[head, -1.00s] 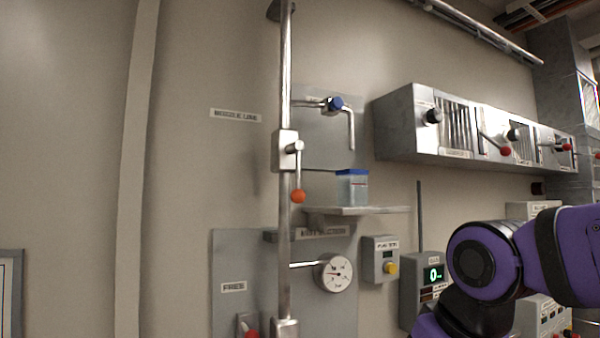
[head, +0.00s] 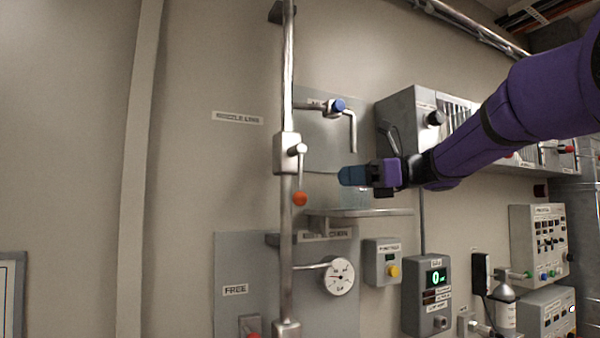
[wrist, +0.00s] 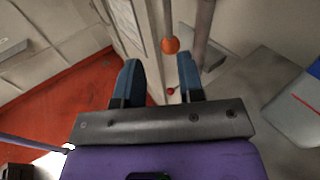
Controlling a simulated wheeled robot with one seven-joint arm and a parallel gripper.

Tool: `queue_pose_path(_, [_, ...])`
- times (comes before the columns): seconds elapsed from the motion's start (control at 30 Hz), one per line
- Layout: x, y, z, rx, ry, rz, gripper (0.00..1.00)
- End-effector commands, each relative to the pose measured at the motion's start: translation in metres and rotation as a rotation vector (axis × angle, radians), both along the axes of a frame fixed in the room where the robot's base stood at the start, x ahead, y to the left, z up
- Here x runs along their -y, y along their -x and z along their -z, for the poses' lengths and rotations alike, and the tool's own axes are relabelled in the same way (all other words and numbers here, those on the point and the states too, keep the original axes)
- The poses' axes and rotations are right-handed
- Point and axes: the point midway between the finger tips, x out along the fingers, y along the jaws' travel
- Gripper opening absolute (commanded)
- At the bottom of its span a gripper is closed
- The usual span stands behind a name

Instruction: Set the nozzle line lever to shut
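The nozzle line lever (head: 301,178) hangs down from its valve body (head: 286,152) on the vertical pipe, with an orange ball at its lower end. A NOZZLE LINE label (head: 237,118) is on the wall to its left. My gripper (head: 343,176) is to the right of the lever in the head view, its fingers pointing left towards it, apart from it. In the wrist view, the two blue fingers (wrist: 159,75) are spread and empty. The orange ball (wrist: 170,45) shows beyond the fingertips, within the gap's width and nearer the right finger.
A small shelf (head: 375,212) is below my gripper; the container on it is mostly hidden. A blue-knobbed tap (head: 338,105) is above. A gauge (head: 339,277) and a FREE lever (head: 250,328) are lower.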

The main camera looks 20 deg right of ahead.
Motion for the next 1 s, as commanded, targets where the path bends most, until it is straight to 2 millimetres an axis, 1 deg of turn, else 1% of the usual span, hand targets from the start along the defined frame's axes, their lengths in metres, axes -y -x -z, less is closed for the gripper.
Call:
queue_pose_path(0.03, [0.006,-0.004,-0.006,-0.009,-0.039,0.004,0.35])
queue_pose_path(0.1, [0.01,-0.008,-0.011,-0.018,-0.073,0.005,0.35])
queue_pose_path(0.17, [0.009,-0.009,-0.013,-0.021,-0.085,0.005,0.35])
queue_pose_path(0.27, [0.002,-0.013,-0.014,-0.021,-0.087,0.003,0.35])
queue_pose_path(0.37, [-0.01,-0.019,-0.013,-0.021,-0.086,0.002,0.35])
queue_pose_path(0.7, [-0.062,-0.046,-0.013,-0.021,-0.085,0.003,0.35])
queue_pose_path(0.8, [-0.073,-0.053,-0.013,-0.021,-0.085,0.003,0.35])
queue_pose_path(1.0, [-0.084,-0.058,-0.013,-0.021,-0.084,0.004,0.35])
